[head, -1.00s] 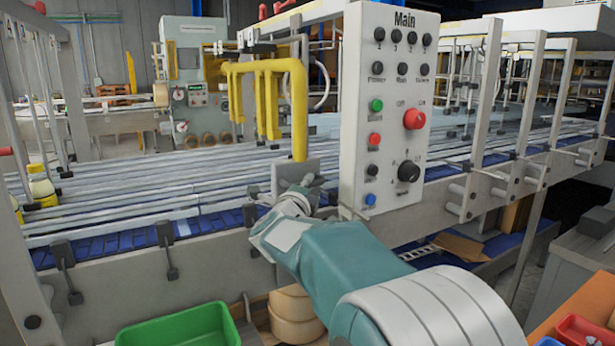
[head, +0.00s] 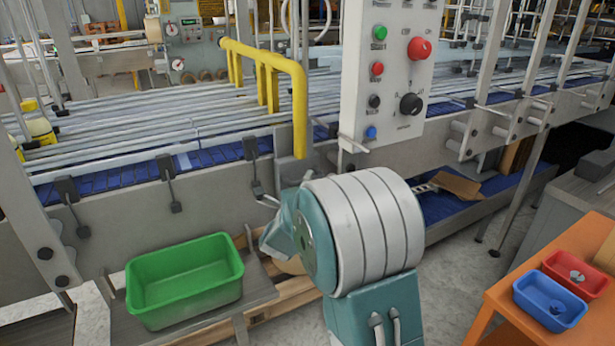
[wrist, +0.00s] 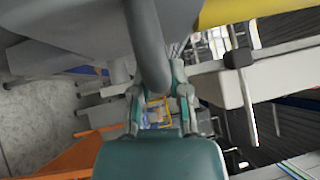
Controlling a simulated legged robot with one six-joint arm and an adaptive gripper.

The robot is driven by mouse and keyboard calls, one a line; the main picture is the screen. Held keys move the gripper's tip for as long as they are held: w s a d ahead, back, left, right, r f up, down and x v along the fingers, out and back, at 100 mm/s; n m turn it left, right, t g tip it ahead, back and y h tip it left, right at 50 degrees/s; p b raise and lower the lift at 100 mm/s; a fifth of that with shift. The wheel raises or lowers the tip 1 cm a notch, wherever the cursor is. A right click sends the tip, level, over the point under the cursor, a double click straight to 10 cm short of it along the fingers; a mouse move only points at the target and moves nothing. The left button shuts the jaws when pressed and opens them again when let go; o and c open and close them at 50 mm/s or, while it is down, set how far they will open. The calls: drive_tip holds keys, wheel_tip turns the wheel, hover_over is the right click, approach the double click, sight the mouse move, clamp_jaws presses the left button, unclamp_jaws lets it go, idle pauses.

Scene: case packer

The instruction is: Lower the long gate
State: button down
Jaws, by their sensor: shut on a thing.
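The long gate (head: 262,59) is a yellow tubular frame with several downward legs, standing over the conveyor's near side. Its near post (head: 299,115) comes down in front of a grey plate on the conveyor edge. In the wrist view, my gripper (wrist: 160,95) is shut on a thick grey bar (wrist: 148,45) between its two fingers. Part of the yellow gate (wrist: 240,10) shows at the top right there. How the grey bar joins the gate is not clear. In the head view my own arm mostly hides the gripper and the bar.
The main control panel (head: 393,70) hangs right of the gate post, close above my arm. A green bin (head: 185,280) stands at lower left. An orange table (head: 510,290) with red and blue trays is at right.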

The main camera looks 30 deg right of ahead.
drive_tip(key=shift+f+y, duration=0.3)
drive_tip(key=shift+f, duration=0.2)
drive_tip(key=c, duration=0.6)
unclamp_jaws()
drive_tip(key=shift+r, duration=0.1)
drive_tip(key=shift+s+a, duration=0.15)
drive_tip(key=v, duration=1.1)
drive_tip(key=shift+s+a+f, duration=0.15)
drive_tip(key=shift+a+f, duration=0.15)
